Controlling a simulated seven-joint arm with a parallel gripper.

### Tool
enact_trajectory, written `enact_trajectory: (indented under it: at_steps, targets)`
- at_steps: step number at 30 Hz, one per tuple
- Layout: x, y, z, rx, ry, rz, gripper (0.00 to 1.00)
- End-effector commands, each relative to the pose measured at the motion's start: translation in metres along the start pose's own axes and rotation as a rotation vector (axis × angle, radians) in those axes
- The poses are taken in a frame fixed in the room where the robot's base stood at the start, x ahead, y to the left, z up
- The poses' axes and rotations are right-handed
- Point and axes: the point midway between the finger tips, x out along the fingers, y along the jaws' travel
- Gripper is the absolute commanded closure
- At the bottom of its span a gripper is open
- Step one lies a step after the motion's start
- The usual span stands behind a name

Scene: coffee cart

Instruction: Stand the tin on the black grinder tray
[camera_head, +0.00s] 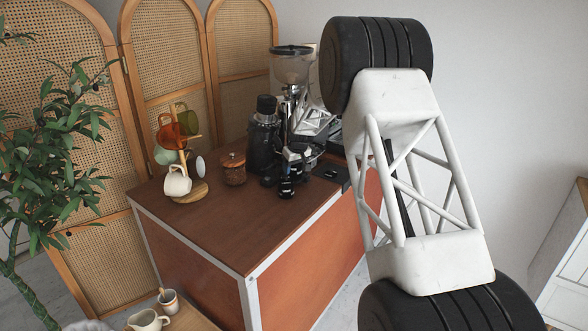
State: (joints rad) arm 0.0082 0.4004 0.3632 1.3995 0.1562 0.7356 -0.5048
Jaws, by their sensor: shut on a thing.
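My gripper (287,180) is small and dark in this view, low over the back right of the cart top, in front of the grinder. It is shut on a small dark thing, which I take to be the tin; the fingers and the grinder clutter hide its outline. The grinder (291,66) has a clear hopper with a dark lid and stands at the back. A flat black piece (330,172), seemingly the grinder tray, lies at the cart's right edge, right of my gripper. I cannot tell whether the held thing touches any surface.
A black bottle (263,140) stands just left of the grinder. The front of the brown cart top (235,225) is clear. My arm covers the right side.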

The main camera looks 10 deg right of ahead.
Motion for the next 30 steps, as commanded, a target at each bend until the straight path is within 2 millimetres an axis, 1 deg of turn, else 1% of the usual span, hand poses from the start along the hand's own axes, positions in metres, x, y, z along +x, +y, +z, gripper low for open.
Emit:
enact_trajectory:
  at_steps: [3, 16, 17, 21, 22, 30]
  targets:
    - [0.0054, 0.0001, 0.0013, 0.0, 0.001, 0.0, 0.71]
    - [0.0082, 0.0002, 0.002, 0.0, 0.001, 0.0, 0.71]
    - [0.0087, 0.0001, 0.0021, 0.0, 0.001, 0.0, 0.37]
    - [0.0084, 0.0001, 0.0021, 0.0, 0.001, 0.0, 0.16]
    - [0.0084, 0.0001, 0.002, 0.0, 0.001, 0.0, 0.13]
    - [0.0079, 0.0001, 0.0019, 0.0, 0.001, 0.0, 0.13]
